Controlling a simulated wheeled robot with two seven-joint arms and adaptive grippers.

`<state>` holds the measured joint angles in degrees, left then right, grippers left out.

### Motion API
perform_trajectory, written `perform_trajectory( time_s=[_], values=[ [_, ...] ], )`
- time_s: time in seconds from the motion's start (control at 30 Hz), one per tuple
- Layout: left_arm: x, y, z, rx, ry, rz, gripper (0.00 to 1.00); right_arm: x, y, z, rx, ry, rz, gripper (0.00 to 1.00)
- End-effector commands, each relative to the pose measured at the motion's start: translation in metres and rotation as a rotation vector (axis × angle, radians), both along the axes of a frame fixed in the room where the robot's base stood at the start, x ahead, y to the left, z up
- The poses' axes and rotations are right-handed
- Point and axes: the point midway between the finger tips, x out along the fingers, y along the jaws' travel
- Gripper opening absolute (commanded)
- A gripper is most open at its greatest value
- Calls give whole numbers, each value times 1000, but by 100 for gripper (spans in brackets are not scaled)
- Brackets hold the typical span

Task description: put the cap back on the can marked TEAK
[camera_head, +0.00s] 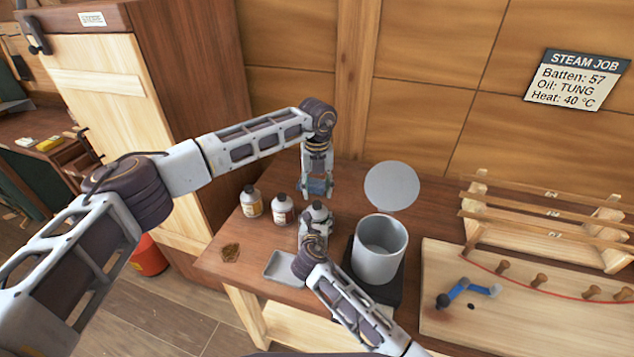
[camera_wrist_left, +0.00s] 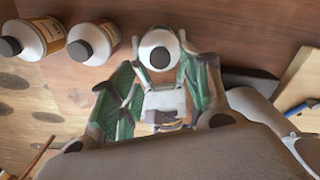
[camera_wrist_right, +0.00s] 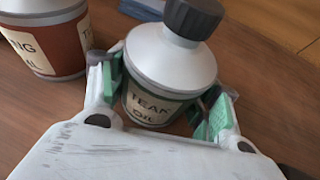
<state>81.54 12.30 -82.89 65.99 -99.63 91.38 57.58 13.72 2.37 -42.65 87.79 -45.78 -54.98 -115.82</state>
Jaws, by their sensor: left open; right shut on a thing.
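The TEAK can (camera_wrist_right: 160,85) is a grey-shouldered bottle with a green band, upright on the bench. A dark cap (camera_wrist_right: 193,18) sits on its neck; I cannot tell whether it is fully seated. In the left wrist view the cap (camera_wrist_left: 160,57) shows from above as a dark disc on the pale shoulder. My right gripper (camera_wrist_right: 165,92) is shut around the can's body, one finger on each side. My left gripper (camera_head: 316,190) points down just above the can, fingers open. In the head view my right arm hides the can's lower part.
Two capped bottles (camera_head: 251,201) (camera_head: 282,210) stand to the left of the can. A shallow tray (camera_head: 284,268) lies at the front. A large grey pot (camera_head: 379,250) stands close on the right, with a round lid (camera_head: 392,186) behind. A wooden jig board (camera_head: 520,295) is farther right.

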Motion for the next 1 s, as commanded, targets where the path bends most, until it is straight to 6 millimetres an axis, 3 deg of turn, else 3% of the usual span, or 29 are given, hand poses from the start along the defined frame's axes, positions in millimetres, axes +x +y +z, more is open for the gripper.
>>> perform_trajectory(
  time_s=[0.43,0.9,1.0],
  values=[
    [0,0,-48,1,1,0,48,0,0,0,0,0,0,0],
    [0,0,-57,1,0,1,48,0,0,0,0,0,0,0],
    [0,0,-57,1,0,1,37,0,0,0,0,0,0,0]
  ],
)
